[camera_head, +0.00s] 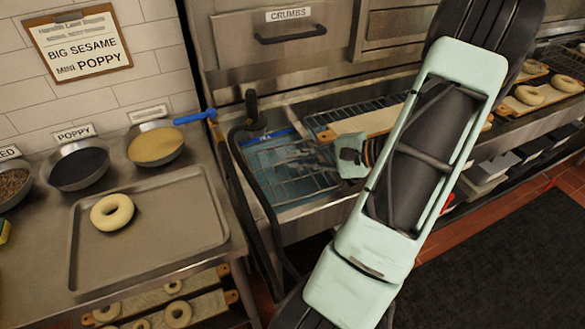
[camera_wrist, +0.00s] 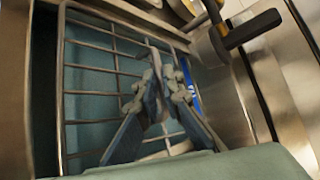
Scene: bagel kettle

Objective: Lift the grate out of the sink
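The wire grate (camera_head: 300,180) is in the sink (camera_head: 262,207), over blue-tinted water, in the head view. In the wrist view the grate (camera_wrist: 90,82) fills the left and middle, with its long bars running across. My gripper (camera_wrist: 155,72) is over the grate's right part in the wrist view. Its two fingers converge and their tips are close together at the bars. I cannot tell whether a bar is between them.
A steel tray (camera_head: 150,255) with one bagel (camera_head: 112,212) is on the left counter, below seed bowls. A blue-handled tool (camera_head: 195,117) and a black hose (camera_head: 250,180) border the sink. Another wire rack (camera_head: 350,108) and a wooden board (camera_head: 368,122) are beyond it.

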